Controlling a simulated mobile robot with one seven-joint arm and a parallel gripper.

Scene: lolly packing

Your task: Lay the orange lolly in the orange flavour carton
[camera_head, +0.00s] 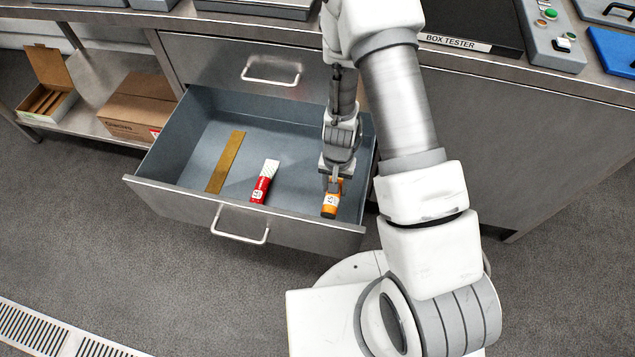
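An open drawer (190,150) holds an orange tube-like thing (331,205) with a pale label, near its front right corner. I cannot tell whether this is the orange lolly; no other orange piece shows. My gripper (334,186) points down into the drawer, right at the far end of the orange thing. The fingers are small and overlap it, so I cannot tell whether they are open or shut on it. No carton marked as orange flavour can be made out. An open cardboard carton (50,70) with brown contents or dividers stands on the low shelf at left.
A red and white tube (263,184) and a flat yellow-brown strip (226,162) lie in the drawer. A closed cardboard box (146,108) is on the shelf. The drawer's front wall (170,193) and the counter above (240,26) bound the space. Open floor lies in front.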

